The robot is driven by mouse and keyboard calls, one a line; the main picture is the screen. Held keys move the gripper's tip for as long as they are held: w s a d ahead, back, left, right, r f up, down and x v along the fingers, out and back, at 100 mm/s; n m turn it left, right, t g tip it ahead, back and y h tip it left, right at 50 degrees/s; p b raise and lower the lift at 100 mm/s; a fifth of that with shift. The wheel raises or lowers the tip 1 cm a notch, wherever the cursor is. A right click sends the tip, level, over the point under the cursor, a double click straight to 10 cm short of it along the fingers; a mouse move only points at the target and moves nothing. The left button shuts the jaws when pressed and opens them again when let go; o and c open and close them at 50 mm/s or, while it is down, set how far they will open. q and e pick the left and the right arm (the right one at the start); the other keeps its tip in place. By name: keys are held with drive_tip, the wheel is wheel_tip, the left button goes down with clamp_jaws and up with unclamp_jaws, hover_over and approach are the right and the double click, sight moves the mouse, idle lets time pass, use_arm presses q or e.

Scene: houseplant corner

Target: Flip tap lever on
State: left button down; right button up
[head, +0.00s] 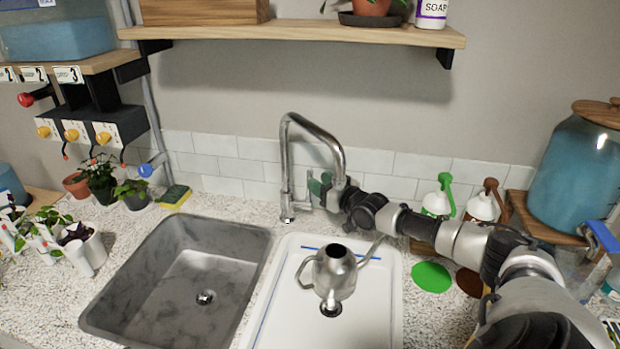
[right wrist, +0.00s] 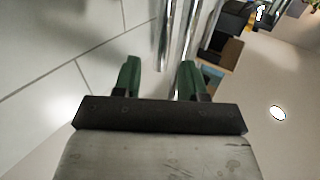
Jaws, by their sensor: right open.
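The chrome tap (head: 287,160) stands behind the two basins, with its arched spout reaching over to the right. My right gripper (head: 318,187) is beside the tap's upright pipe, between it and the spout end. Its green fingers are open. In the right wrist view, chrome tubes of the tap (right wrist: 165,45) show beyond the gap between the open fingers (right wrist: 160,80). I cannot tell which tube is the lever, or whether a finger touches it. A metal watering can (head: 334,272) stands upright in the white basin below the spout. My left gripper is not in view.
The white basin (head: 379,318) is right of the empty grey sink (head: 180,290). A green-capped bottle (head: 437,203) and a brown-capped bottle (head: 481,207) stand close behind my right arm. A wooden shelf (head: 300,33) hangs above the tap. A sponge (head: 174,197) lies behind the grey sink.

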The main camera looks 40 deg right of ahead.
sight(310, 200)
drive_tip(key=shift+w+a+r, duration=0.1)
drive_tip(key=shift+w+a, duration=0.05)
drive_tip(key=shift+w, duration=0.9)
drive_tip(key=shift+w+a, duration=0.1)
drive_tip(key=shift+w, duration=0.95)
drive_tip(key=shift+c, duration=0.4)
clamp_jaws()
